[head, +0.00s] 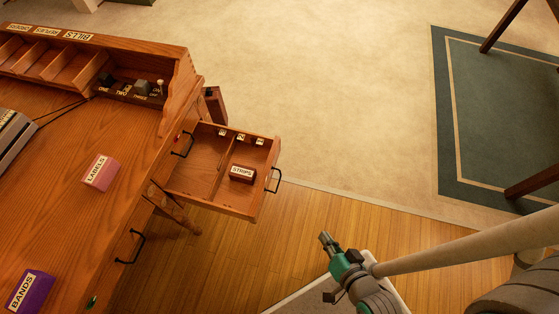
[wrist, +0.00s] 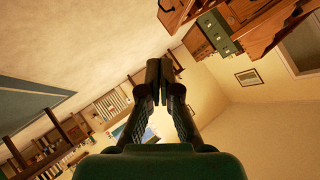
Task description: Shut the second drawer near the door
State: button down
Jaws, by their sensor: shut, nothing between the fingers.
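One wooden desk drawer (head: 256,203) stands pulled out to the right of the desk in the head view. It has a divider, and a black handle (head: 275,181) on its front. Inside are a brown box labelled STRIPS (head: 242,174) and several small white-marked pieces at the far side. My gripper (head: 325,238) is shut and empty, to the lower right of the drawer and apart from it. In the wrist view its closed fingertips (wrist: 158,74) point ahead; part of the open drawer (wrist: 180,14) shows at the top edge. No door is recognisable.
The desk (head: 70,210) carries a LABELS box (head: 100,172), a purple BANDS box (head: 30,291) and a switch panel. Two more black handles (head: 182,145) (head: 130,247) are on its front. A dark case (head: 215,106) stands behind the drawer. Floor right of the drawer is clear.

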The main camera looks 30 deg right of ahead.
jog(key=w+d+f+m+g+y, duration=0.1)
jog(key=w+d+f+m+g, duration=0.1)
jog(key=w+f+m, duration=0.6)
jog(key=m+g+y, duration=0.3)
jog(key=m+y, duration=0.3)
jog(key=m, duration=0.4)
send_near(273, 162)
notch_tip(273, 162, down, 4)
jog(key=w+a, duration=0.2)
jog(key=shift+w+f, duration=0.3)
jog(key=shift+w+a, duration=0.35)
jog(key=shift+w, duration=0.05)
